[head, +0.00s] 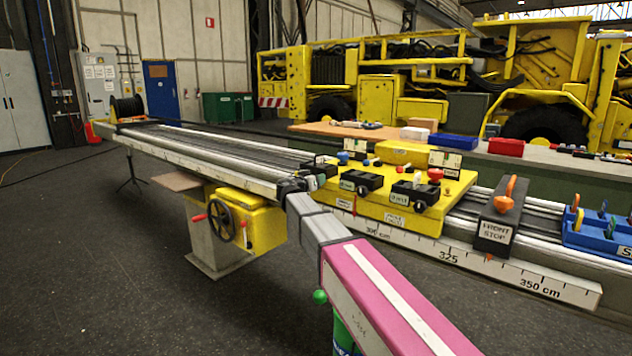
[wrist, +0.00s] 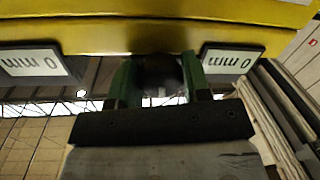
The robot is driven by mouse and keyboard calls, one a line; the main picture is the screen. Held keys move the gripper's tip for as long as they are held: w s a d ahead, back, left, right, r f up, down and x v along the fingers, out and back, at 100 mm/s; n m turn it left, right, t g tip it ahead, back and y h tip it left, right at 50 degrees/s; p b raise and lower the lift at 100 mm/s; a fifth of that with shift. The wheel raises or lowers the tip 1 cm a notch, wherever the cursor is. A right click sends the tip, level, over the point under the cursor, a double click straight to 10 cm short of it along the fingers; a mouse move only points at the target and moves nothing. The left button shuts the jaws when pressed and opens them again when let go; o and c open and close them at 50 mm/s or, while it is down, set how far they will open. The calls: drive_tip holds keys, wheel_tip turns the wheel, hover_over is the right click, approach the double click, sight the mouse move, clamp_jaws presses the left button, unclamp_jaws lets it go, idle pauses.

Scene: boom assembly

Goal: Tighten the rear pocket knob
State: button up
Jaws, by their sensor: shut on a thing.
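In the wrist view, my gripper (wrist: 160,88) has its two green fingers on either side of a dark round knob (wrist: 160,72) and is shut on it. The knob sits under the edge of a yellow body (wrist: 100,38), between two upside-down "0 mm" labels. In the head view, my gripper (head: 315,181) is at the left end of the yellow carriage (head: 425,219) on the rail. The held knob is hidden there by my wrist. I cannot tell how tight the knob is.
The long rail (head: 215,152) runs to the back left. A black front stop block (head: 494,226) with an orange knob stands right of the carriage. A blue tray (head: 590,240) is farther right. A yellow handwheel box (head: 262,226) hangs below the rail. The floor in front is clear.

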drive_tip(key=shift+f+m, duration=0.1)
drive_tip(key=shift+m, duration=0.5)
drive_tip(key=o, duration=0.6)
drive_tip(key=shift+a, duration=0.1)
drive_tip(key=v, duration=1)
drive_tip(key=shift+s+a, duration=0.2)
drive_tip(key=shift+s, duration=0.15)
drive_tip(key=shift+d, duration=0.1)
